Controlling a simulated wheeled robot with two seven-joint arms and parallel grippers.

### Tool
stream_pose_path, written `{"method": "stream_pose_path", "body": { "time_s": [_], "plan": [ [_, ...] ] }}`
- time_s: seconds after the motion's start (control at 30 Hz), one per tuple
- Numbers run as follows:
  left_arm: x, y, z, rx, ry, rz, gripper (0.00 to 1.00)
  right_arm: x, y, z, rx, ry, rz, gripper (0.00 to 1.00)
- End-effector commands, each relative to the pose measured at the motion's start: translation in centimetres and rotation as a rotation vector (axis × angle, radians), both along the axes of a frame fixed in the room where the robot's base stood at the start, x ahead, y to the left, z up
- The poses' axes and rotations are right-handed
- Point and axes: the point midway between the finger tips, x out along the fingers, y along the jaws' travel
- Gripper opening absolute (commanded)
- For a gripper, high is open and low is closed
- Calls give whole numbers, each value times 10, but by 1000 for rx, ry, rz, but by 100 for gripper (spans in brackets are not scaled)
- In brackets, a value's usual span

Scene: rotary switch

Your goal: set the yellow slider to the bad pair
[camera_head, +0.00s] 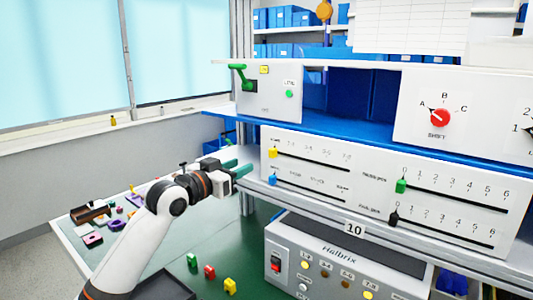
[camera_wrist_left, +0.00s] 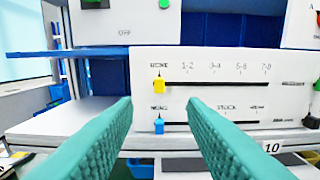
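The yellow slider (camera_head: 272,153) is at the left end of the upper slot on the white panel (camera_head: 333,165). In the left wrist view the yellow slider (camera_wrist_left: 159,86) stands below the leftmost label. Marks reading about 1-2, 3-4, 5-6 and 7-8 run to its right; the print is small. My left gripper (camera_head: 241,168) is in front of the panel's left end. In the left wrist view its teal fingers (camera_wrist_left: 159,103) are apart and empty, framing the slider region from below, not touching the slider. My right gripper is out of view.
A blue slider (camera_wrist_left: 158,125) sits at the left of the slot below. Green (camera_head: 401,186) and black (camera_head: 394,219) sliders are farther right. A switch box with a green lever (camera_head: 243,78) and a red knob (camera_head: 440,117) are above. The Halbrix unit (camera_head: 335,262) is below.

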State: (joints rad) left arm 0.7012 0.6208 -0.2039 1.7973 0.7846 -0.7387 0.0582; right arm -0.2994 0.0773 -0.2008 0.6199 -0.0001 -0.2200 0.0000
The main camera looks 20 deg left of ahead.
Motion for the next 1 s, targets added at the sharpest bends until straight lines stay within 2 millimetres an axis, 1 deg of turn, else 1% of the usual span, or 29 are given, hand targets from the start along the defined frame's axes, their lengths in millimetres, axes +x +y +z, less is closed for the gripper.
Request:
{"method": "stream_pose_path", "body": {
  "time_s": [0.03,0.17,0.27,0.5,0.6,0.8,1.0],
  "plan": [
    [2,1,4,-3,-6,0,38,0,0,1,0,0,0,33],
    [14,-3,7,-8,-8,0,38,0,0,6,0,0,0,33],
    [30,-10,8,-7,-6,-1,38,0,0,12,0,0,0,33],
    [75,-26,7,-7,-5,0,38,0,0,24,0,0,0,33],
    [90,-32,6,-5,-5,0,38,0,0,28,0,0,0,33],
    [108,-38,5,-3,-6,0,38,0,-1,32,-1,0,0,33],
    [113,-40,3,-3,-5,0,38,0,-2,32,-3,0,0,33]
  ]
}}
